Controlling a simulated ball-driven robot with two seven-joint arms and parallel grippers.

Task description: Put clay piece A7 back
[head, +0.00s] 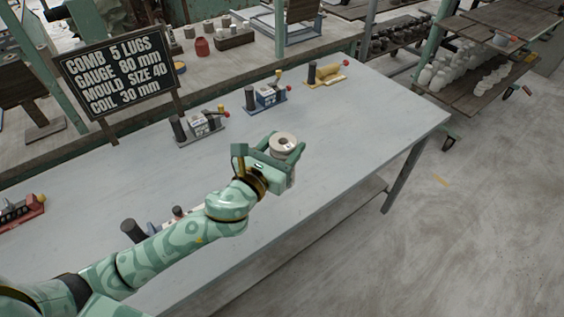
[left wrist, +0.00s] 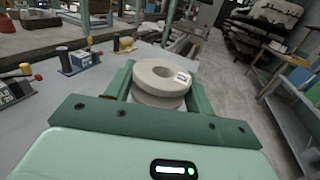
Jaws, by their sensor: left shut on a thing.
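My left gripper (head: 284,153) is shut on a pale, ring-shaped clay piece (head: 283,142) with a hole in its middle, over the right part of the grey table. In the left wrist view the clay piece (left wrist: 162,77) sits between the green fingers, with a grooved side and a small white label on top. The label's writing is too small to read. The piece appears held above the table top; the exact gap cannot be told. My right gripper is not in view.
The grey table (head: 370,120) holds several small fixtures with dark cylinders, including a grey one (head: 200,126), a blue one (head: 265,95) and a yellow one (head: 325,73). A black sign (head: 118,72) stands at the back left. Shelves with pale pieces (head: 460,75) stand at right.

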